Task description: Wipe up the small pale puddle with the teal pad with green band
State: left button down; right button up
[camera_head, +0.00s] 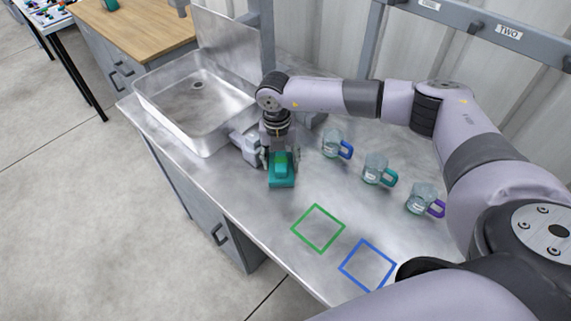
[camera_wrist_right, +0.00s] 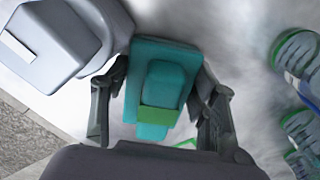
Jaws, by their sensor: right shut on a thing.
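The teal pad with green band (camera_head: 281,180) is on or just above the steel counter, right of the sink; I cannot tell if it touches. My right gripper (camera_head: 278,160) is shut on its raised handle. In the right wrist view the pad (camera_wrist_right: 183,55) sits between the two fingers of the gripper (camera_wrist_right: 160,112), its green band facing the camera. I cannot make out the pale puddle; it may be hidden by the pad or lost in the counter's glare. My left gripper is not in view.
A grey-white object (camera_head: 245,146) stands close left of the pad. Glass mugs with blue (camera_head: 333,141), teal (camera_head: 375,168) and purple (camera_head: 421,198) handles stand to the right. Green (camera_head: 318,228) and blue (camera_head: 367,264) square outlines mark clear counter in front. The sink (camera_head: 146,100) is at left.

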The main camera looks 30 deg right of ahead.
aim_at(282, 160)
jog(key=shift+w+a+r+t, duration=0.3)
jog(key=shift+w+a+r, duration=0.2)
jog(key=shift+w+a, duration=0.2)
jog(key=shift+s+p, duration=0.45)
jog(key=shift+p, duration=0.1)
jog(key=shift+s+f+p, duration=0.1)
jog(key=shift+s+p, duration=0.2)
jog(key=shift+s, duration=0.1)
jog(key=shift+s+d+f, duration=0.1)
jog(key=shift+s, duration=0.35)
jog(key=shift+s+d+f, duration=0.1)
jog(key=shift+s+d, duration=0.2)
jog(key=shift+d, duration=0.05)
jog(key=shift+r+p, duration=1.8)
jog(key=shift+r, duration=1.15)
jog(key=shift+r, duration=0.1)
